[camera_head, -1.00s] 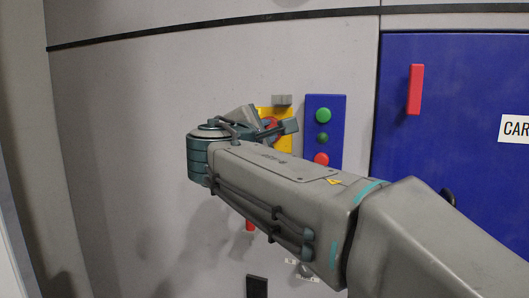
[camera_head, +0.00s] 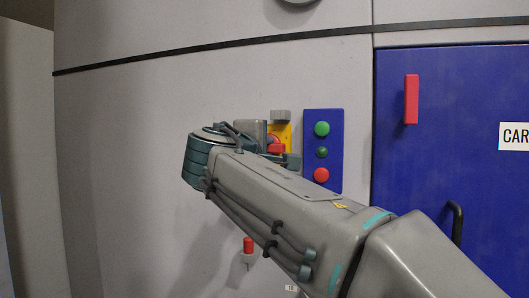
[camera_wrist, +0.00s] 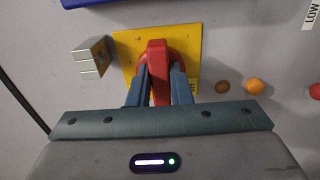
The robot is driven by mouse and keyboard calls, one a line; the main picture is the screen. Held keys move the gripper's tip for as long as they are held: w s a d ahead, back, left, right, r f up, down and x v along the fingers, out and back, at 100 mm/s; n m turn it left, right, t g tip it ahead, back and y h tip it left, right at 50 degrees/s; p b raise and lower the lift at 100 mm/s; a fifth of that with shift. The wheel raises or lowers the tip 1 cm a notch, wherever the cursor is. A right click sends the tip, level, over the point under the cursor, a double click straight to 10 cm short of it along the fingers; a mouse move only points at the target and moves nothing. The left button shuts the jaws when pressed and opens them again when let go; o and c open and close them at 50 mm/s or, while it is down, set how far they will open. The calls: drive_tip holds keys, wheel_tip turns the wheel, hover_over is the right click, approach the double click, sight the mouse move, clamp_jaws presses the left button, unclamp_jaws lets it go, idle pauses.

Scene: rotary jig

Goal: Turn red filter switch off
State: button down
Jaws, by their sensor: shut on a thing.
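The red filter switch (camera_wrist: 158,72) is a red rotary handle on a yellow plate (camera_wrist: 190,45) fixed to the wall. In the wrist view its handle runs down the picture between my fingers. My gripper (camera_wrist: 160,85) is shut on this handle, one blue-grey finger on each side. In the head view the red switch (camera_head: 276,146) and the yellow plate (camera_head: 285,131) show just beyond my wrist, partly hidden by my gripper (camera_head: 288,160).
A blue panel (camera_head: 337,140) with a green, a dark green and a red button stands right of the switch. A grey block (camera_head: 281,115) sits above the plate. A red-topped knob (camera_head: 248,245) is below.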

drive_tip(key=c, duration=1.3)
unclamp_jaws()
drive_tip(key=v, duration=1.3)
drive_tip(key=shift+s+a, duration=0.1)
drive_tip(key=shift+s, duration=0.3)
